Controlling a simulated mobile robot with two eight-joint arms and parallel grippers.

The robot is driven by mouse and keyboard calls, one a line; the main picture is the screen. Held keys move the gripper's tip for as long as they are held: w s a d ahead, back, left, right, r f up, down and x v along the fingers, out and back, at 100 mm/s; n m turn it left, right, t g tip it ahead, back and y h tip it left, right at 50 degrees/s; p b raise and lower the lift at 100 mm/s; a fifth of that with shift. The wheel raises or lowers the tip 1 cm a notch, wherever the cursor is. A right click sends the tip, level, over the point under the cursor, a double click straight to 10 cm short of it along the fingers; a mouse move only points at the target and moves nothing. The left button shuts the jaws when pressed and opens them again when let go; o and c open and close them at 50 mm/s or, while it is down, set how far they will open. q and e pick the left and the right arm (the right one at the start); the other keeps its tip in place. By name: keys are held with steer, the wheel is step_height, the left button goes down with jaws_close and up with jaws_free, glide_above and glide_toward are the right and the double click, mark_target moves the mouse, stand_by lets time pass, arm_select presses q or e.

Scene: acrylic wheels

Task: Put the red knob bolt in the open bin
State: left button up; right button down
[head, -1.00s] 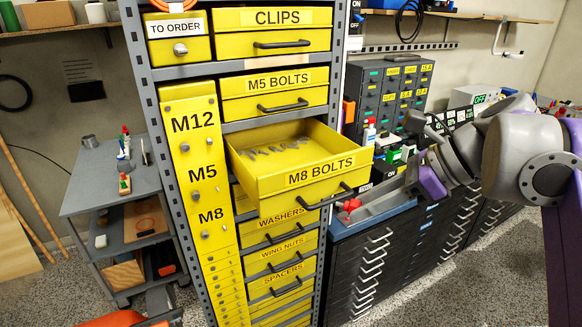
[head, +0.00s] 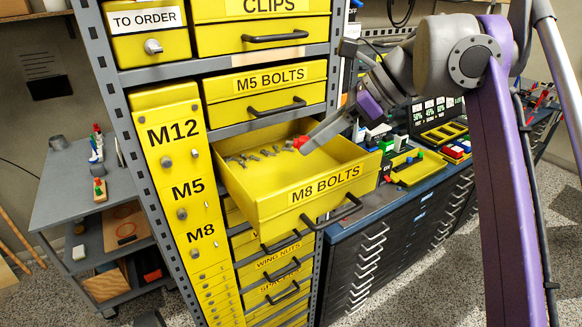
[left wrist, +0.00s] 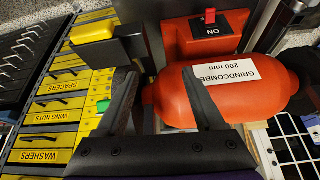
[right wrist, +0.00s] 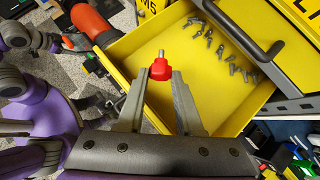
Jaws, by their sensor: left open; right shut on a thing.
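The open bin (head: 262,205) is a yellow pulled-out drawer labelled M8 BOLTS. Several grey bolts (head: 258,155) lie in it toward the back. The red knob bolt (right wrist: 160,68) is in my right gripper (right wrist: 160,78), which is shut on it. In the head view, the red knob (head: 300,142) and my right gripper (head: 306,145) are over the bin's inside.
Closed yellow drawers stand above the bin, including M5 BOLTS (head: 267,92) and CLIPS (head: 262,30). The bin's handle (head: 333,213) sticks out in front. A dark drawer cabinet (head: 390,245) with small items on top stands right. A grey cart (head: 90,200) stands left.

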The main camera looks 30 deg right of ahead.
steer(key=w+p, duration=0.1)
steer(key=w, duration=0.7)
steer(key=f, duration=0.2)
steer(key=f+b, duration=0.1)
steer(key=f, duration=0.3)
steer(key=shift+s+a+b, duration=0.35)
steer(key=shift+s+b, duration=0.05)
steer(key=f, duration=0.5)
steer(key=shift+w+b, duration=0.2)
steer(key=shift+b, duration=0.15)
steer(key=shift+w+f, duration=0.1)
steer(key=shift+f, duration=0.1)
steer(key=shift+w, duration=0.15)
steer(key=shift+f, duration=0.15)
steer(key=c, duration=0.6)
jaws_free()
steer(key=shift+o, duration=0.2)
